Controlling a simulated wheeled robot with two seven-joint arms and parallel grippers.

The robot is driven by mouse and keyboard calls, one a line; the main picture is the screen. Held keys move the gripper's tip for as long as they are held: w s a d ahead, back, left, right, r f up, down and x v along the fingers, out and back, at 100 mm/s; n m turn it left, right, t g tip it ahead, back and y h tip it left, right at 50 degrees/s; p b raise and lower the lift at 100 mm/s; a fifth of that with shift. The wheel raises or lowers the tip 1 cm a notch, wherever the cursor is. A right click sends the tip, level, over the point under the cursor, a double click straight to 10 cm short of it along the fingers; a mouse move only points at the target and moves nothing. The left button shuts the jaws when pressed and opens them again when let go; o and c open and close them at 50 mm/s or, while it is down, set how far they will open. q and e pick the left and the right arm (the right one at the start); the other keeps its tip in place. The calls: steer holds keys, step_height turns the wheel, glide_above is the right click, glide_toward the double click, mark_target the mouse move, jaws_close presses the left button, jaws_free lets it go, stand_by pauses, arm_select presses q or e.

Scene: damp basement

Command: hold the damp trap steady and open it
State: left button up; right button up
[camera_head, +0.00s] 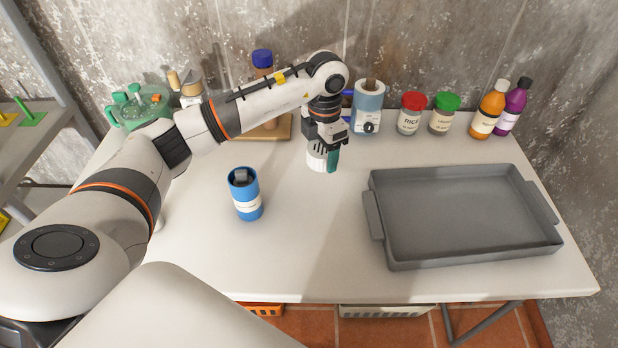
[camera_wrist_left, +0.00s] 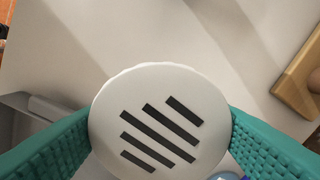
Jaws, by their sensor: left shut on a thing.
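A white round piece with dark slots across its flat face, like a slotted cap (camera_head: 316,158), is in my left gripper (camera_head: 325,158). In the left wrist view, the slotted cap (camera_wrist_left: 160,120) sits between the two green ribbed fingers, which touch its sides. My left gripper is shut on it, low over the middle of the white table. I cannot tell whether the cap touches the table or whether a container is joined under it. No other part is clearly recognisable as the damp trap. My right gripper is out of view.
A blue can (camera_head: 245,198) stands left of the gripper. A grey tray (camera_head: 465,215) fills the right of the white table (camera_head: 300,255). A blue-and-white container (camera_head: 368,108), jars, bottles, a wooden board (camera_head: 270,130) and a green pot (camera_head: 140,108) line the back. The front middle is clear.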

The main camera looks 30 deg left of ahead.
mark_target(320, 187)
arm_select(q)
steer(key=shift+w+a+f+n, duration=0.15)
steer(key=shift+a+n, duration=0.05)
steer(key=shift+n, duration=0.6)
step_height(320, 187, down, 10)
steer(key=shift+a+r+p, duration=0.1)
steer(key=shift+r+p, duration=0.15)
steer(key=shift+p, duration=0.2)
steer(key=shift+f, duration=0.25)
steer(key=o, duration=1.1)
steer(key=shift+f, duration=0.15)
